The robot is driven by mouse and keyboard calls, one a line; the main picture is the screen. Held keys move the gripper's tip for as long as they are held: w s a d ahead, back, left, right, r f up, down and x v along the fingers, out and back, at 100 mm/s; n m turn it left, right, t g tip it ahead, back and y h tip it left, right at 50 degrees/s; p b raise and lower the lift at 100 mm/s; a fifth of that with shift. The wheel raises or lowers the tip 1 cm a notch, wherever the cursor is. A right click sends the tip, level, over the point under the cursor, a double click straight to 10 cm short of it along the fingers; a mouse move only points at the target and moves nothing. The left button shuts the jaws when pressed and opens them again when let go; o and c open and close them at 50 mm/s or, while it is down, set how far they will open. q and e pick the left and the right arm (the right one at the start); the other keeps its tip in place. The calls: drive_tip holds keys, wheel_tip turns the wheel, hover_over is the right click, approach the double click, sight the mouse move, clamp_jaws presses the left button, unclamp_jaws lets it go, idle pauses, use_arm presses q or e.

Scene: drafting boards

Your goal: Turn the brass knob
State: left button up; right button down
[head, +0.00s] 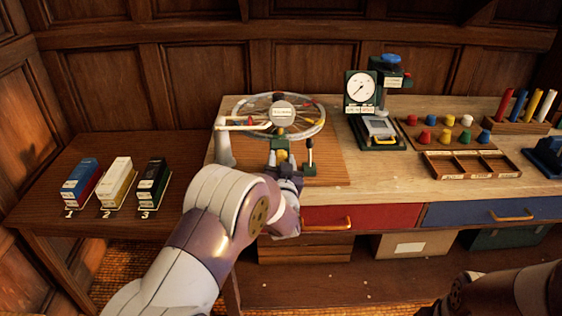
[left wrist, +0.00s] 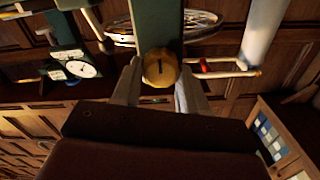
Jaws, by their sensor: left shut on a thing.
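The brass knob (left wrist: 160,68) is a round yellow disc with a short dark mark on its face. In the left wrist view it sits between the two fingers of my left gripper (left wrist: 160,80), which is shut on it. In the head view the knob (head: 281,155) shows as a small yellow patch on the front of a green post, below a spoked wheel (head: 312,129). My left gripper (head: 284,171) reaches it from the front, partly hidden by my own wrist. My right gripper is not in view; only part of my right arm shows at bottom right.
A black-handled lever (head: 309,155) stands just right of the knob. A dial gauge (head: 361,88) is further right, with coloured pegs and a compartment tray (head: 470,164). Three numbered boxes (head: 116,180) stand on the left table. Red and blue drawers (head: 360,216) are below.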

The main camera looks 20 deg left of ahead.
use_arm(q)
drive_tip(key=o, duration=1.1)
drive_tip(key=shift+s+f, duration=0.1)
drive_tip(key=shift+f, duration=0.25)
drive_tip(key=shift+r, duration=0.15)
drive_tip(key=v, duration=1.2)
drive_tip(key=shift+s+d+r+b, duration=0.1)
drive_tip(key=shift+s+d+b, duration=0.05)
drive_tip(key=shift+s+b, duration=0.2)
